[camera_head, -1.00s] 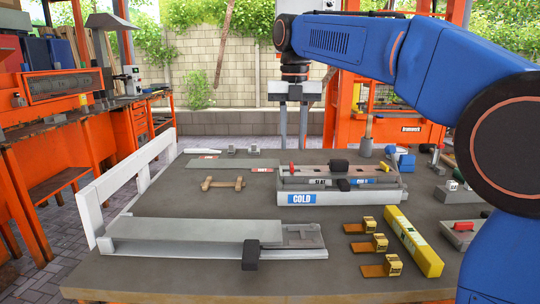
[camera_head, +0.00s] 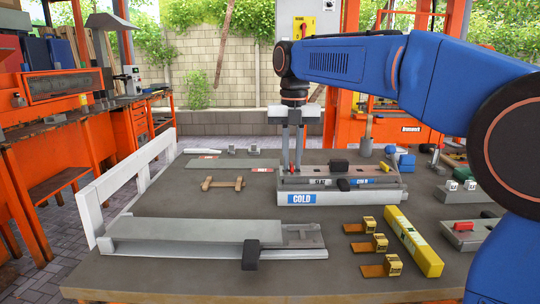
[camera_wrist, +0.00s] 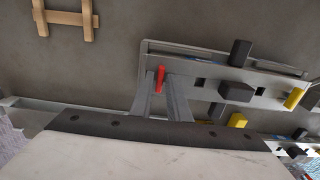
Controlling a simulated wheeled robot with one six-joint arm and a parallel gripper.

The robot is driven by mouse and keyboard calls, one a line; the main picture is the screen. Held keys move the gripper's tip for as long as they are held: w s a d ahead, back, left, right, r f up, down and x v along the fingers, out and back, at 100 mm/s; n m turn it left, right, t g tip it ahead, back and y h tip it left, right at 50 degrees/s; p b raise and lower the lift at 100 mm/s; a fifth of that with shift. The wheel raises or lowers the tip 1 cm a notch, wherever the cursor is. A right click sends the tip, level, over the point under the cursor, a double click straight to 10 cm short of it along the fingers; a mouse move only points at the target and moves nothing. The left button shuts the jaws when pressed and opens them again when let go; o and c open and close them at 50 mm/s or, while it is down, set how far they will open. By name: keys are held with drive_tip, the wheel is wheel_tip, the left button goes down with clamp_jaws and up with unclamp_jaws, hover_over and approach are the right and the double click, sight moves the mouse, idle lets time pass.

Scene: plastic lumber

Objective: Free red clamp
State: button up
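The red clamp (camera_wrist: 160,80) is at one end of the long grey fixture marked COLD (camera_head: 350,197). In the wrist view its small red handle stands between the two fingertips of my gripper (camera_wrist: 162,84). The handle looks seated in the fixture. Contact at the very tips is hard to make out.
A black clamp (camera_head: 339,165) and a yellow piece (camera_wrist: 237,120) sit along the fixture. A wooden piece (camera_head: 222,183) lies to the left. A grey board (camera_head: 190,230), several yellow blocks (camera_head: 373,243) and a yellow bar (camera_head: 413,242) lie in front.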

clamp_jaws()
drive_tip(key=o, duration=0.6)
unclamp_jaws()
drive_tip(key=shift+c, duration=0.2)
drive_tip(key=shift+r, duration=3.45)
